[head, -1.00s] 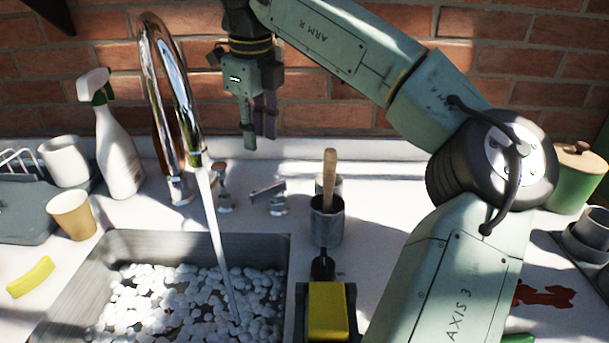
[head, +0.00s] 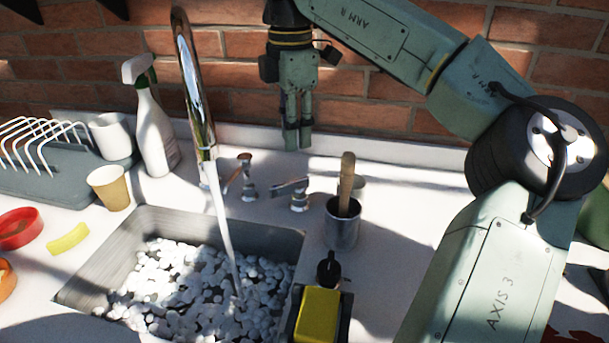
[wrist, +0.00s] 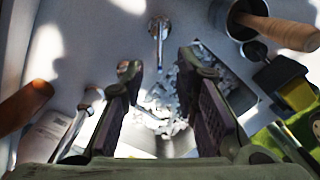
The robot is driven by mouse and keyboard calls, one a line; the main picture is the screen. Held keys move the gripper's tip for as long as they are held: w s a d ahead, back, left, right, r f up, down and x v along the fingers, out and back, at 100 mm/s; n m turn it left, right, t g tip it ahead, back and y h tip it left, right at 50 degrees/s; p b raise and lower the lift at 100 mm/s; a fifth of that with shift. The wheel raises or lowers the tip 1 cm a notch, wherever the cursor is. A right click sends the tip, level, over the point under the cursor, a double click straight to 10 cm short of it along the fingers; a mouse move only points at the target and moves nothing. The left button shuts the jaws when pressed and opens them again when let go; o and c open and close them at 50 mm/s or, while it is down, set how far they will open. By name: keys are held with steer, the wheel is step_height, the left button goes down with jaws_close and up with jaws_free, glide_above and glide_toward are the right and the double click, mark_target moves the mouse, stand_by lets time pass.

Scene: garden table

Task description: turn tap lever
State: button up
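The chrome tap (head: 195,85) rises in a tall arch at the back of the sink, and water runs from its spout. Two short chrome levers stand behind the sink: a left lever (head: 243,178) and a right lever (head: 291,194) with a flat handle. My gripper (head: 298,138) points down in the air, appearing above the right lever and apart from it. In the wrist view my gripper (wrist: 160,70) is open, with a wide empty gap between its fingers. A chrome lever (wrist: 159,38) shows beyond the gap; I cannot tell which of the two.
A metal pot (head: 341,228) with a wooden handle stands right of the levers. The sink (head: 130,235) holds white foam. A yellow block (head: 318,316) sits at its right edge. A spray bottle (head: 155,135) and paper cup (head: 109,187) stand left. The brick wall is close behind.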

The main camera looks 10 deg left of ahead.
mark_target(294, 180)
step_height(294, 180, down, 10)
steer(key=shift+f+p, duration=0.2)
steer(key=shift+p, duration=0.7)
steer(key=shift+c, duration=0.2)
jaws_close()
